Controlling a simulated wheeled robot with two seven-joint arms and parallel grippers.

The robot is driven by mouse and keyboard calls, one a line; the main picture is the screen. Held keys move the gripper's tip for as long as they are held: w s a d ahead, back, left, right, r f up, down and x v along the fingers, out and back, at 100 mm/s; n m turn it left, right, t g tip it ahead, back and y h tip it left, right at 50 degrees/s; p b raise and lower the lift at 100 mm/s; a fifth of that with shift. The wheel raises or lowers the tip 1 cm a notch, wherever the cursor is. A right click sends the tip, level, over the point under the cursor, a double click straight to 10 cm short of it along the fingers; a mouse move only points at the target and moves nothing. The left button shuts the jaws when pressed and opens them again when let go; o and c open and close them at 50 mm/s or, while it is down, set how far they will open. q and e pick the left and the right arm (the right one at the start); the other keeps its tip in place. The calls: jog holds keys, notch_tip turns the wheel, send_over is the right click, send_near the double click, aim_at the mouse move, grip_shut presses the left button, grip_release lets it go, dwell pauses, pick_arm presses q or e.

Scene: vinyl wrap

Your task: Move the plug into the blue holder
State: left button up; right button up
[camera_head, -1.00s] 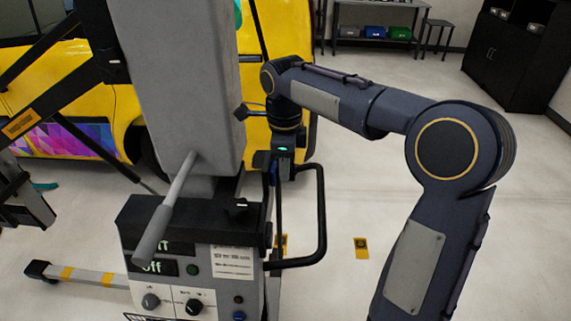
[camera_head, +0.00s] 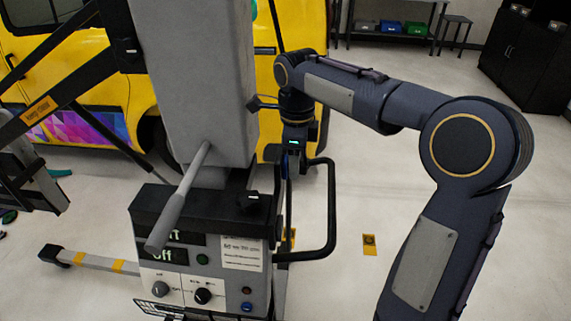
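My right gripper (camera_head: 292,162) points down just behind the right side of the grey lift machine (camera_head: 200,220), near its black looped handle (camera_head: 330,215). It is small, dark and partly hidden, so its finger gap and any plug in it cannot be made out. A small blue patch shows beside its fingers, but I cannot tell whether it is the blue holder. A small black part with a white mark (camera_head: 250,200) sits on the machine's black top; I cannot tell whether it is the plug. My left gripper is out of view.
A grey column and slanted lever (camera_head: 180,200) rise from the machine, left of my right gripper. A yellow van (camera_head: 80,85) stands behind. A grey leg (camera_head: 95,262) reaches out left on the floor. Open floor lies to the right, with a yellow marker (camera_head: 369,244).

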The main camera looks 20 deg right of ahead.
notch_tip(320, 180, up, 8)
jog(key=shift+f, duration=0.2)
jog(key=shift+s+d+n, duration=0.15)
jog(key=shift+s+n, duration=0.15)
jog(key=shift+s, duration=0.1)
jog(key=s+a+f+n+t+y, duration=0.2)
jog(key=s+f+n, duration=0.4)
jog(key=s+n, duration=0.5)
jog(key=s+a+f+n+t+y, duration=0.1)
jog(key=s+a+f+n+t, duration=0.2)
jog(key=s+f+n, duration=0.4)
jog(key=s+n, duration=0.4)
jog(key=shift+s+a+t+y, duration=0.15)
jog(key=shift+s+t+y, duration=0.15)
jog(key=shift+s+y, duration=0.1)
